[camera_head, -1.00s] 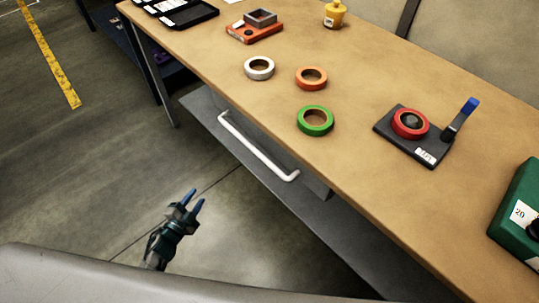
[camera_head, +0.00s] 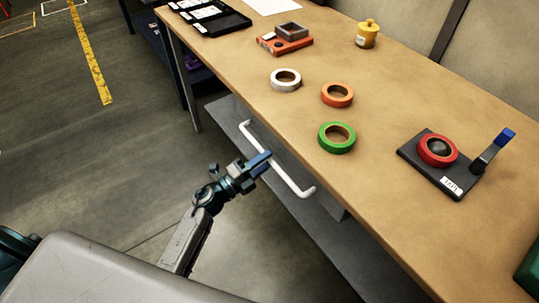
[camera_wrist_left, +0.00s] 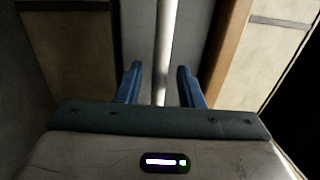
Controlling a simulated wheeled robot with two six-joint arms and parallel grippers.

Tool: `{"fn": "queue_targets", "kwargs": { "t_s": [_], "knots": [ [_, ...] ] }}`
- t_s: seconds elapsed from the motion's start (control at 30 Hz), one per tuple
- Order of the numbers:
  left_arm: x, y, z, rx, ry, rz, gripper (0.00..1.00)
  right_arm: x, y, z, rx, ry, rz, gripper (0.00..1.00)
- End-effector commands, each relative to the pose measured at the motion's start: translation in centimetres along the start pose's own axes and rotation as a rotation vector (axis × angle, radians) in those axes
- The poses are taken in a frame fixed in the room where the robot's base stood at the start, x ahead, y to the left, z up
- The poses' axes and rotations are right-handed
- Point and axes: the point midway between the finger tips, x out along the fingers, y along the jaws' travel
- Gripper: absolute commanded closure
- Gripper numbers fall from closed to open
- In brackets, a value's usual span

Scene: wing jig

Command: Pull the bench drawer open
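The bench drawer under the tabletop has a long white bar handle (camera_head: 294,182) on its front, and the drawer looks shut. My left gripper (camera_head: 262,160) is at the middle of the handle. In the left wrist view, the left gripper's blue fingers (camera_wrist_left: 159,72) are open, one on each side of the pale handle bar (camera_wrist_left: 166,30). The bar runs up the picture between them with a gap on both sides. I cannot tell how deep it sits between the fingers. My right gripper is out of view.
The wooden bench (camera_head: 400,245) carries a white tape roll (camera_head: 286,80), an orange one (camera_head: 337,95), a green one (camera_head: 337,138) and a dark stand with a red roll (camera_head: 437,151). A grey lower shelf (camera_head: 335,250) runs below. Open floor lies left.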

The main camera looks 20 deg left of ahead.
Motion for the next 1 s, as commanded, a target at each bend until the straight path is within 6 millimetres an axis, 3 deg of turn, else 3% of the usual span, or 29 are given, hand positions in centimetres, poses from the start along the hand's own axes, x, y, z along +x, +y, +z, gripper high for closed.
{"fn": "queue_targets", "kwargs": {
  "t_s": [0.2, 0.47, 0.63, 0.67, 1.0],
  "knots": [
    [1.7, 0.0, 0.0, -0.001, 0.000, 0.000, 0.66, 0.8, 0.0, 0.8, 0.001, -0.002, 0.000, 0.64],
    [1.8, 0.1, 0.0, 0.000, 0.000, 0.001, 0.66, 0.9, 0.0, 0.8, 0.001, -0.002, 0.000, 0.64],
    [1.8, 0.1, 0.0, 0.000, 0.000, 0.001, 0.97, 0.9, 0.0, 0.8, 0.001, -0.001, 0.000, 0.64],
    [1.8, 0.1, 0.0, 0.000, 0.000, 0.001, 1.00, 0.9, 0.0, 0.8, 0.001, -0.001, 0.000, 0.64],
    [1.3, 0.0, 0.0, -0.001, 0.000, 0.002, 1.00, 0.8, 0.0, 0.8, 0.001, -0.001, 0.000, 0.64]
  ]
}}
